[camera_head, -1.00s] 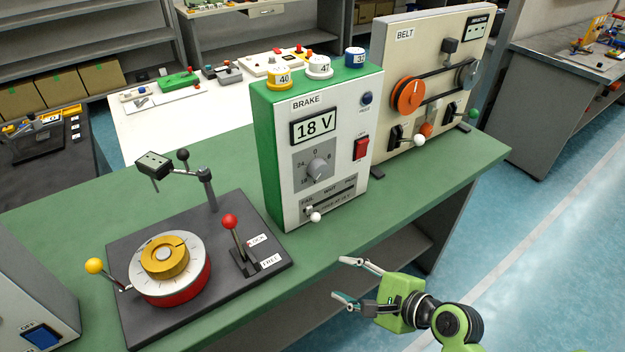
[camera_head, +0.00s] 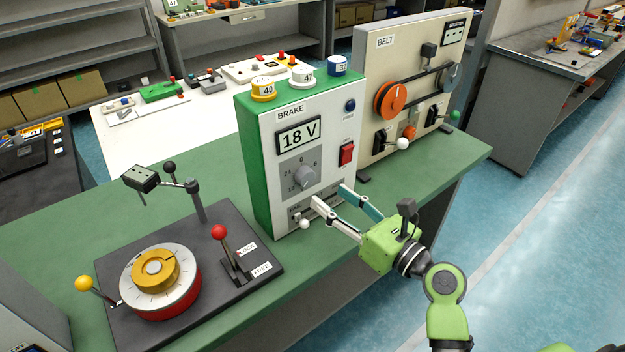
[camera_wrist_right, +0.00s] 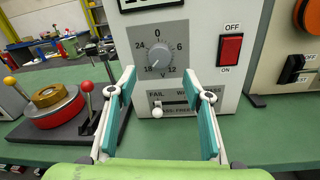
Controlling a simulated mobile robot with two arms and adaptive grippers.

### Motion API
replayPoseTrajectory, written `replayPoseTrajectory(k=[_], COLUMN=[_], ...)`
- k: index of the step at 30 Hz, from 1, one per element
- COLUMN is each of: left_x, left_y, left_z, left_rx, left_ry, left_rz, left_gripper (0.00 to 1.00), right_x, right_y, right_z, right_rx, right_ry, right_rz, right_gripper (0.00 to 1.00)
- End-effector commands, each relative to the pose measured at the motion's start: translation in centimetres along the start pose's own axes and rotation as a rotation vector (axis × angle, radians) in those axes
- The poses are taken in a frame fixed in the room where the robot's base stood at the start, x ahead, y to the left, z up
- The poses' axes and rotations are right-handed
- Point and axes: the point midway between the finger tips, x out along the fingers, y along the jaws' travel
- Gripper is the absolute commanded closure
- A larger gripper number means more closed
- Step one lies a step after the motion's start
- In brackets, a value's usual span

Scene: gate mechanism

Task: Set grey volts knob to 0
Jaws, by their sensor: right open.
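The grey volts knob (camera_head: 305,175) is on the front of the BRAKE box (camera_head: 262,155), below a display (camera_head: 299,136) that reads 18 V. In the right wrist view the knob (camera_wrist_right: 159,57) shows face on, ringed by the marks 0, 6, 12, 18 and 24, and its pointer is turned to the lower left, near 18. My right gripper (camera_head: 328,193) is open and empty, in front of the box and below the knob. In the wrist view its fingers (camera_wrist_right: 163,85) stand wide apart, with the knob between and beyond them. My left gripper is not in view.
A slider with a white knob (camera_wrist_right: 158,112) is just below the dial. A red switch (camera_head: 346,154) is to its right. The BELT panel (camera_head: 378,150) stands further right. A red-topped lever (camera_head: 219,232) and yellow dial (camera_head: 156,268) stand left on a dark plate.

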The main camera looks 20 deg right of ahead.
Motion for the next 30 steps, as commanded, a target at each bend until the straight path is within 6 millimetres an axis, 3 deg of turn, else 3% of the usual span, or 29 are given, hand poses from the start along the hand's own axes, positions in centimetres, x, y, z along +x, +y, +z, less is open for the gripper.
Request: replayPoseTrajectory(k=[3,9,15,23,28,30], left_x=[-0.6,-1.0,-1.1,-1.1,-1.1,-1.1], left_y=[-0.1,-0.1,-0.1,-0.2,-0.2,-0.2], left_z=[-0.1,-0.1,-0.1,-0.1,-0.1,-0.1], left_rx=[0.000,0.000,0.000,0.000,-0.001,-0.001], left_ry=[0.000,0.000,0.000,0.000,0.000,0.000], left_rz=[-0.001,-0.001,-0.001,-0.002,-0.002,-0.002], left_gripper=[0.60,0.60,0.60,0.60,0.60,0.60], right_x=[2.6,5.8,7.1,7.2,7.2,7.2], right_y=[0.1,0.0,0.0,0.0,0.0,0.0], right_z=[0.2,0.1,-0.1,-0.1,-0.1,-0.1], right_rx=[0.002,0.000,-0.001,-0.001,-0.002,-0.002], right_ry=[-0.002,0.000,0.001,0.002,0.002,0.002], right_rz=[0.000,-0.001,-0.001,-0.001,-0.001,-0.001], right_gripper=[0.54,0.54,0.54,0.54,0.93,0.93])
